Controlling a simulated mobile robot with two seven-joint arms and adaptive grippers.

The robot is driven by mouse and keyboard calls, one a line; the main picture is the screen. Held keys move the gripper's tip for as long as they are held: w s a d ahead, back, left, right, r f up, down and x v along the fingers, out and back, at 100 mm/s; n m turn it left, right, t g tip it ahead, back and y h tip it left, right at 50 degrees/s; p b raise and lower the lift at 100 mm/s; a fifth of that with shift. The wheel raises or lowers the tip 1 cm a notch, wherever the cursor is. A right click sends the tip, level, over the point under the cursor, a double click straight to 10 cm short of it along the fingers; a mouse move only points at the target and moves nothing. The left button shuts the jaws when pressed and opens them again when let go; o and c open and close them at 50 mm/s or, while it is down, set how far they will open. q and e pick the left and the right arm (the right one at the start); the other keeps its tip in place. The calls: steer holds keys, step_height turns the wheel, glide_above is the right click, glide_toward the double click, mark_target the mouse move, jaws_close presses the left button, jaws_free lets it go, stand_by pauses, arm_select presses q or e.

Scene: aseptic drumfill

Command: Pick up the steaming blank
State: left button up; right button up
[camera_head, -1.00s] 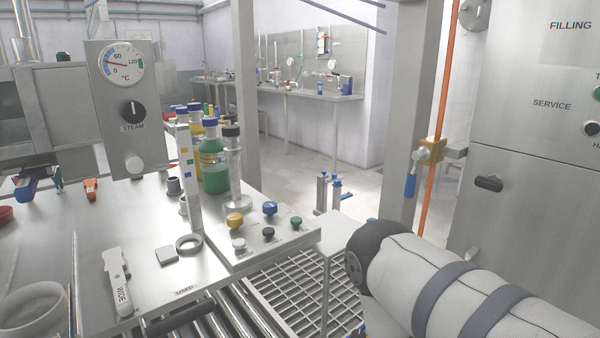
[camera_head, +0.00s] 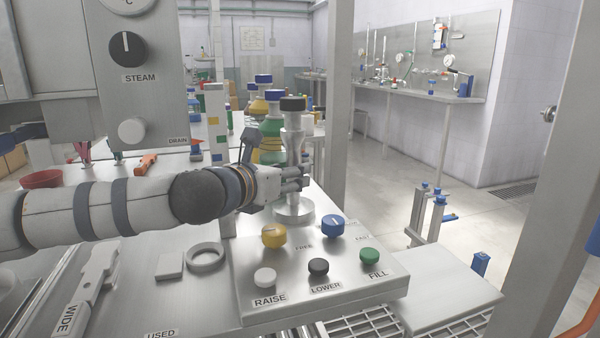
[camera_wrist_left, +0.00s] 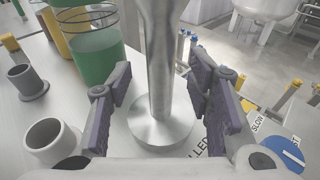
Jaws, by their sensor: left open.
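A metal post with a black top (camera_head: 293,104) and a round foot stands upright on the steel control ledge. I take it to be the steaming blank; no label on it confirms this. My left gripper (camera_head: 293,180) comes in from the left at the post's lower stem. In the left wrist view the post (camera_wrist_left: 160,70) stands between the open fingers of my left gripper (camera_wrist_left: 163,88), with its round foot (camera_wrist_left: 160,128) below. I see gaps between the fingers and the stem. My right gripper is out of view.
Yellow, blue, white, black and green knobs (camera_head: 318,266) sit just in front of the post. A green container (camera_wrist_left: 97,52) and two grey cups (camera_wrist_left: 50,138) stand left of it. A flat ring (camera_head: 205,257) and the WIDE tool (camera_head: 92,280) lie on the table.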

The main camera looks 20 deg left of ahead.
arm_select(q)
steer(key=x, duration=0.2)
steer(key=shift+w+d, duration=0.1)
steer(key=shift+w, duration=0.25)
jaws_close()
steer(key=shift+r, duration=0.1)
